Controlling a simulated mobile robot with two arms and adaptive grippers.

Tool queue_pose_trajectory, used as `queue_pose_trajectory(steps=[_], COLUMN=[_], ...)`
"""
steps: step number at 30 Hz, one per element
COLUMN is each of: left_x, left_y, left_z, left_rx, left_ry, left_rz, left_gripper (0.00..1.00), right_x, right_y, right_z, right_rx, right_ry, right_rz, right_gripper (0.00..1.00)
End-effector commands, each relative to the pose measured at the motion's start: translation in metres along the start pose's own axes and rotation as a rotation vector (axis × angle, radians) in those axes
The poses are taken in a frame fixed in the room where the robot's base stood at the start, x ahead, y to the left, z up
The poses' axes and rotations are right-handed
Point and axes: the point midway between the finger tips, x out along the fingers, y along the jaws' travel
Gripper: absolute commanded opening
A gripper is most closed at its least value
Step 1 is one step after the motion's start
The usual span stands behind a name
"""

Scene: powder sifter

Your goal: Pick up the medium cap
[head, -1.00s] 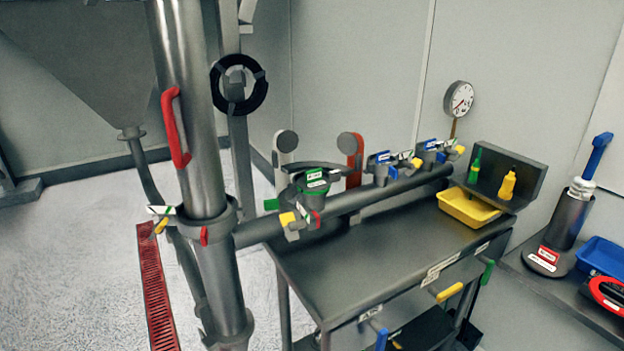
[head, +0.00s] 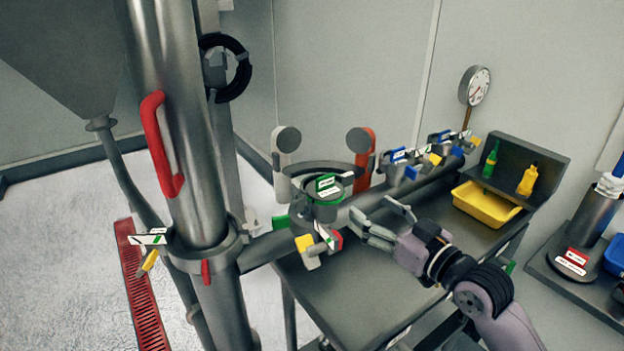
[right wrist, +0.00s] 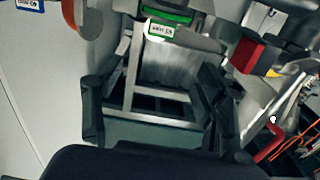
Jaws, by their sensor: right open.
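A green-marked cap (head: 328,186) sits on a short grey cylinder on the horizontal pipe, near the big column. It also shows at the top of the right wrist view, with a green-and-white label (right wrist: 160,28) too small to read surely. Two blue-labelled caps (head: 401,156) and (head: 437,139) sit farther along the pipe. I cannot tell from the labels which cap is the medium one. My right gripper (head: 371,210) is open and empty, to the right of the green-marked cap and apart from it. My left gripper is not in view.
The large steel column (head: 185,110) with red handles stands left of the pipe. Upright grey and red levers (head: 361,155) stand behind the green-marked cap. A yellow tray (head: 487,208) and two bottles are at the table's back right. The table (head: 345,300) is clear in front.

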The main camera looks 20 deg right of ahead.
Motion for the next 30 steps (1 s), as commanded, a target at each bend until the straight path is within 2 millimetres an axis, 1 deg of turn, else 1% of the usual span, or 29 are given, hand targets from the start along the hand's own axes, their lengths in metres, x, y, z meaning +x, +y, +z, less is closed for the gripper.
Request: queue_pose_trajectory(steps=[2, 4, 6, 9, 11, 14, 16, 19, 22, 26, 30], left_x=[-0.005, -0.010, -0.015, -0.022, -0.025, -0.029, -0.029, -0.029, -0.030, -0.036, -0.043], left_y=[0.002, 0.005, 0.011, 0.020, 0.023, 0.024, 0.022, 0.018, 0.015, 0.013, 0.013], left_z=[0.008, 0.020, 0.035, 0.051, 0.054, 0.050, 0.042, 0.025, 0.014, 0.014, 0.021], left_rx=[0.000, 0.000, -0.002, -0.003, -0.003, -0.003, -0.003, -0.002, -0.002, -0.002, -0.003], left_ry=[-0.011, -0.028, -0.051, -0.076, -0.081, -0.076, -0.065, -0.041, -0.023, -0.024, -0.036], left_rz=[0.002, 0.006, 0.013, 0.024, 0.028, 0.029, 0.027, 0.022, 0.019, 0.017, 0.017], left_gripper=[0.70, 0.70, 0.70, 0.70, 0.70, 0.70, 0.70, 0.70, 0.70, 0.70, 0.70], right_x=[0.011, 0.024, 0.040, 0.062, 0.076, 0.095, 0.106, 0.115, 0.120, 0.133, 0.154], right_y=[0.001, -0.001, 0.000, 0.000, -0.001, -0.001, 0.000, 0.000, -0.001, -0.001, -0.001], right_z=[-0.003, -0.004, -0.004, -0.004, -0.004, -0.003, -0.002, 0.000, 0.001, -0.001, 0.000], right_rx=[0.005, 0.005, 0.007, 0.007, 0.006, 0.005, 0.004, 0.003, 0.002, 0.005, 0.005], right_ry=[0.004, 0.005, 0.004, 0.002, 0.001, 0.001, 0.000, -0.001, -0.002, -0.001, -0.002], right_rz=[0.000, -0.002, 0.000, 0.000, -0.002, -0.001, 0.000, 0.000, -0.001, -0.001, -0.001], right_gripper=[0.65, 0.65, 0.65, 0.65, 0.65, 0.65, 0.65, 0.65, 0.65, 0.65, 0.65])
